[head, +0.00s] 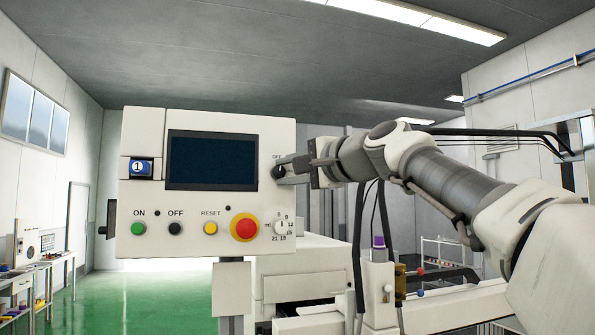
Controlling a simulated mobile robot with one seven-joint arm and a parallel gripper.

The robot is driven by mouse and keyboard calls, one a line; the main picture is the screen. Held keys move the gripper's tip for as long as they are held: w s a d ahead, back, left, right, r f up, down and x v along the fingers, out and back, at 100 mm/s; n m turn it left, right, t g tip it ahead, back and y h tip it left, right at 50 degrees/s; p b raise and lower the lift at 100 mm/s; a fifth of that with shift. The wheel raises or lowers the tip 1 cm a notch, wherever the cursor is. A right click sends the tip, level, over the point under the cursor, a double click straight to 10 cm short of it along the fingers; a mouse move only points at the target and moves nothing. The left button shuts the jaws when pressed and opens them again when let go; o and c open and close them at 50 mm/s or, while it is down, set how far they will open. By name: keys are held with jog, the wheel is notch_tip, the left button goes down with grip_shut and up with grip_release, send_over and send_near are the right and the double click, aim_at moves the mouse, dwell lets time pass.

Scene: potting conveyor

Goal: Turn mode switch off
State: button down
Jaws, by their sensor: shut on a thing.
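The control panel (144,229) is a white box facing me, with a dark screen (211,160). A small black mode switch (279,172) sits at the panel's right side, just below a small "OFF" label. My gripper (285,171) reaches in from the right and is shut on the switch. The fingers cover part of the switch, so which way it points is hard to tell. The rest of the switch's markings are hidden or too small to read.
Below the screen are a green button (138,229), a black button (176,228), a yellow button (210,228), a red emergency stop (244,228) and a white dial (282,227). A workbench (38,265) stands far left. The green floor is clear there.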

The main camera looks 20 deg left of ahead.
jog(key=shift+n+h, duration=0.4)
jog(key=shift+n, duration=0.5)
jog(key=c, duration=0.6)
grip_release()
jog(key=shift+r, duration=0.1)
jog(key=b+v, duration=0.6)
jog(key=v, duration=1.1)
jog(key=shift+d, duration=0.25)
jog(key=shift+r, duration=0.1)
